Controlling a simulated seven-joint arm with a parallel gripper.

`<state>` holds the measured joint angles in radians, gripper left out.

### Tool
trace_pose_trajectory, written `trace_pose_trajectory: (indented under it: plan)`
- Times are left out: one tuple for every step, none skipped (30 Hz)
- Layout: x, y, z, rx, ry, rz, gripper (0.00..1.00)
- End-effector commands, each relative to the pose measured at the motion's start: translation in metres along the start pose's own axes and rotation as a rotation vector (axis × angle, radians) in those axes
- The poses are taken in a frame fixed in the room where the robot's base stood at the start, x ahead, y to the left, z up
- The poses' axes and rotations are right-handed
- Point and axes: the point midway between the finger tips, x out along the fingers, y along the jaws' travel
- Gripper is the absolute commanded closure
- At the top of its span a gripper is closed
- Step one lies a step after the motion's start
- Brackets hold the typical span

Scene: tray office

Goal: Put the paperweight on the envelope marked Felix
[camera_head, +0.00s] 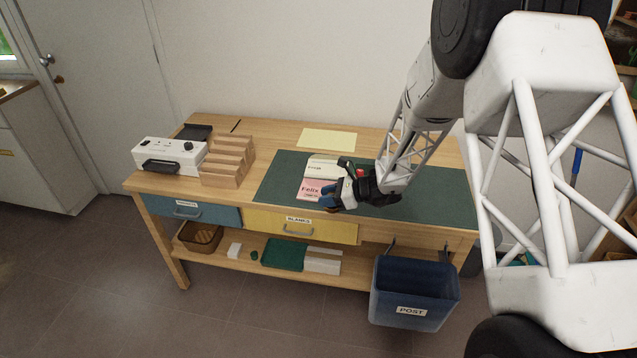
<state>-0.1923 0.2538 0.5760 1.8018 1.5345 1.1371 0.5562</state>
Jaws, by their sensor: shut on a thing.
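The pink envelope marked Felix (311,188) lies on the dark green mat (280,178), its right end partly hidden by my gripper. A white envelope (321,167) with small dark writing lies just behind it. My gripper (338,194) is low over the right end of the Felix envelope and shut on a small dark thing, which seems to be the paperweight (328,202). The fingers hide most of it. I cannot tell whether it touches the envelope.
A pale yellow sheet (328,139) lies behind the mat. A wooden sorter (228,160) and a white machine (168,155) stand at left. A blue POST bin (415,291) hangs at the front right. The mat's left part and the wood behind it are clear.

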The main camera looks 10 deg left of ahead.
Motion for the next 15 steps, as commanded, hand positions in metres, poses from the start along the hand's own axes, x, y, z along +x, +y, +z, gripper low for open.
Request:
trace_pose_trajectory:
  plan:
    - [0.003, -0.007, 0.001, -0.002, 0.0, 0.0, 1.0]
    - [0.004, -0.01, 0.001, -0.002, 0.0, 0.0, 1.0]
    - [0.007, -0.015, 0.001, -0.001, 0.0, 0.0, 1.0]
    - [0.009, -0.019, 0.001, 0.0, 0.0, 0.0, 1.0]
    - [0.01, -0.024, 0.001, 0.0, 0.0, 0.0, 1.0]
    - [0.013, -0.029, 0.002, -0.001, 0.0, 0.0, 1.0]
    - [0.014, -0.033, 0.002, -0.001, 0.0, 0.0, 1.0]
    - [0.016, -0.037, 0.003, -0.001, 0.0, 0.0, 1.0]
    - [0.018, -0.043, 0.003, -0.001, 0.0, 0.0, 1.0]
    - [0.02, -0.047, 0.004, -0.001, 0.0, -0.001, 1.0]
    - [0.021, -0.051, 0.004, -0.001, 0.0, -0.001, 1.0]
    - [0.024, -0.056, 0.004, 0.0, 0.0, -0.001, 1.0]
    - [0.025, -0.06, 0.004, 0.0, 0.0, -0.001, 1.0]
    - [0.027, -0.064, 0.004, -0.001, 0.0, -0.001, 1.0]
    - [0.029, -0.07, 0.004, -0.001, 0.0, -0.001, 1.0]
